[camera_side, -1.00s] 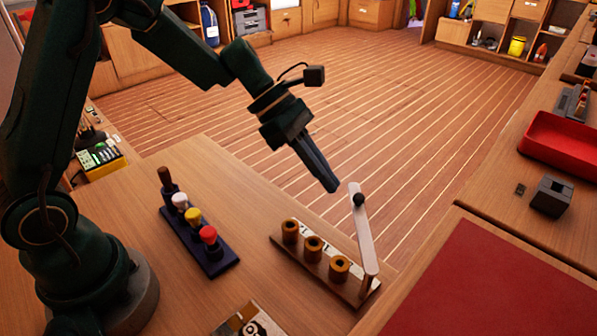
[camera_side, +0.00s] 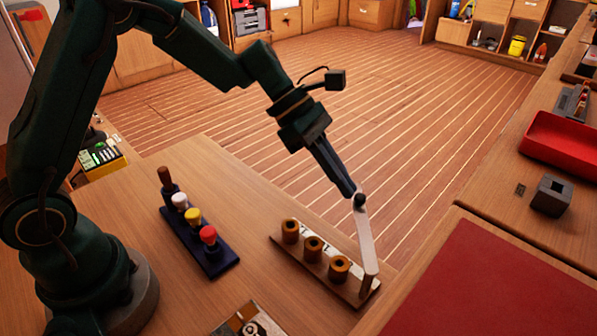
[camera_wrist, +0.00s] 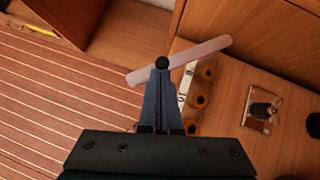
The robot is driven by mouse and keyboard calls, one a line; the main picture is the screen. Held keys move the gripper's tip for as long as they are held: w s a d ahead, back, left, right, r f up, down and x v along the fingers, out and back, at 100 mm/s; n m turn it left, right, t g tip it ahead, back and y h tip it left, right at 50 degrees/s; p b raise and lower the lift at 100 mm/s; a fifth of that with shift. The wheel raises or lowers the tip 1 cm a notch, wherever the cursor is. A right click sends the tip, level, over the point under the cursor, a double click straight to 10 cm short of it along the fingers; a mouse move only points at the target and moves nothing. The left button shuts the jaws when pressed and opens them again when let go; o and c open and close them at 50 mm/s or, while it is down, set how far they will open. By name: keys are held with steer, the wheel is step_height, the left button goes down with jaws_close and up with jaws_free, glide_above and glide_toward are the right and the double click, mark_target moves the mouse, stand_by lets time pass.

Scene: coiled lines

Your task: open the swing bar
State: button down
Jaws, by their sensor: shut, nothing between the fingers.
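The swing bar (camera_side: 364,238) is a pale flat bar with a black knob (camera_side: 359,201) near its upper end. It is tilted up beside a wooden rack (camera_side: 325,270) that holds several brown ring-shaped coils (camera_side: 313,246). In the wrist view the bar (camera_wrist: 205,49) runs across just past my fingertips, with the black knob (camera_wrist: 162,62) right at them. My gripper (camera_side: 352,193) is shut and empty, its tips at the knob. I cannot tell whether they touch it. The fingers (camera_wrist: 161,72) hide part of the bar.
A dark blue stand (camera_side: 200,235) with white, yellow and red topped pegs is left of the rack. A red mat (camera_side: 490,285) and a red tray (camera_side: 562,143) lie at the right. A small picture-like plate (camera_side: 250,322) lies at the front. Beyond the bench is open floor.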

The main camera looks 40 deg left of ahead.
steer(key=shift+w+d, duration=0.15)
steer(key=shift+w+d+m+g, duration=0.7)
steer(key=shift+w+m+g, duration=0.15)
steer(key=shift+m, duration=0.25)
steer(key=shift+w+d, duration=0.25)
steer(key=shift+d, duration=0.05)
steer(key=w+d, duration=0.3)
steer(key=d, duration=0.2)
steer(key=shift+d, duration=0.4)
